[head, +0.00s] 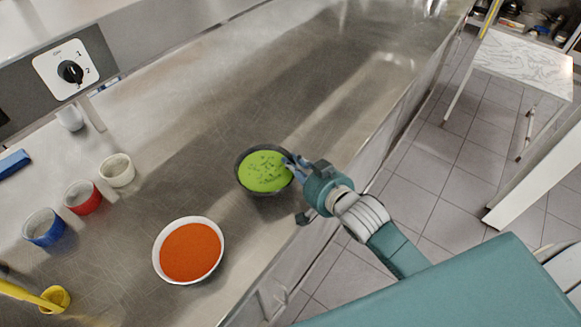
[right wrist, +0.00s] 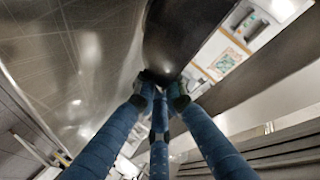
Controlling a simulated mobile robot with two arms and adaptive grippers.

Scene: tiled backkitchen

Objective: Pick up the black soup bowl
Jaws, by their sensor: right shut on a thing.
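The black soup bowl (head: 243,182) holds green soup with dark bits and is at the middle of the steel counter in the head view. My right gripper (head: 290,168) is at the bowl's right rim, shut on it. In the right wrist view, the blue fingers of my right gripper (right wrist: 163,88) meet at the edge of the dark bowl (right wrist: 175,40), which fills the upper middle. I cannot tell whether the bowl touches the counter or is just above it. My left gripper is not in view.
A white bowl of orange soup (head: 158,262) stands nearby on the steel counter (head: 190,130). Blue (head: 43,228), red (head: 83,197) and white (head: 117,170) cups stand at the left, with a yellow ladle (head: 55,298) below. The counter beyond the black bowl is clear.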

